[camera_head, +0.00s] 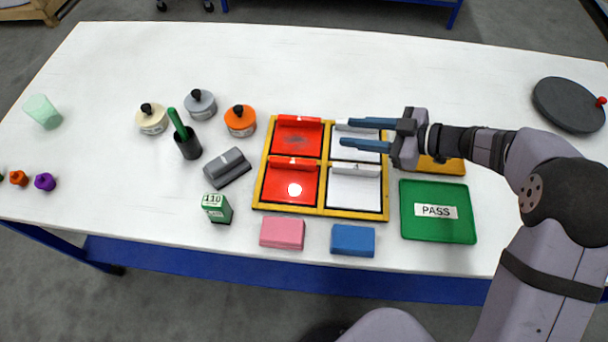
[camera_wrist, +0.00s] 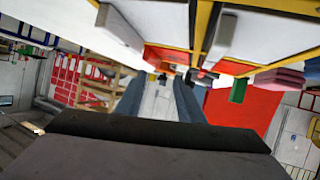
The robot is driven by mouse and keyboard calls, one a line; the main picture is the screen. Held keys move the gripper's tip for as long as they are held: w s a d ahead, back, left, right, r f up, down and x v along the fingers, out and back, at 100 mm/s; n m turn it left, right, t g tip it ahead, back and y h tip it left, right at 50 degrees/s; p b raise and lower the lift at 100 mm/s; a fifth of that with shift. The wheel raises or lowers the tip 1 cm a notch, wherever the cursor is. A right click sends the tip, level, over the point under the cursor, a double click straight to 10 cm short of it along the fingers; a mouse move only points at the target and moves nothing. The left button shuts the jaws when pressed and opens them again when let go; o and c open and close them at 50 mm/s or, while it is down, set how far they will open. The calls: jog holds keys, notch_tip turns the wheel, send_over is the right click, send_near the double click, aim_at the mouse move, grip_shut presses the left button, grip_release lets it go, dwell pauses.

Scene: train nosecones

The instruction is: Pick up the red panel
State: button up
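Two red panels lie in the left column of a yellow frame (camera_head: 323,172). The upper red panel (camera_head: 284,141) has a dark smudge and a raised red ridge along its far edge. The lower red panel (camera_head: 302,192) has a bright white spot and a small numbered label on its ridge. My gripper (camera_head: 346,133) is open and empty, its two blue fingers pointing left over the upper white panel (camera_head: 345,152), right of the upper red panel. In the wrist view the fingers are apart (camera_wrist: 160,88), with red panel surface (camera_wrist: 166,55) visible beyond them.
A lower white panel (camera_head: 353,190) fills the frame's other section. A pink block (camera_head: 282,234), a blue block (camera_head: 352,240) and a green PASS tray (camera_head: 420,225) lie nearby. A grey tool (camera_head: 228,168), a black cup (camera_head: 188,147) and lidded pots (camera_head: 240,121) stand left.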

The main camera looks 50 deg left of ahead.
aim_at(303, 161)
jog(key=s+n+g, duration=0.1)
jog(key=s, duration=0.1)
jog(key=s+d+f+g+h, duration=0.1)
jog(key=s, duration=0.1)
jog(key=s+f+n+g+h, duration=0.1)
jog(key=s+g, duration=0.1)
jog(key=s, duration=0.1)
jog(key=shift+d+n, duration=0.15)
jog(key=shift+n, duration=0.15)
jog(key=shift+p+x, duration=1.25)
jog(key=shift+x, duration=2)
jog(key=shift+s+a+f, duration=0.1)
jog(key=shift+s+a, duration=0.15)
jog(key=shift+s, duration=0.1)
grip_shut()
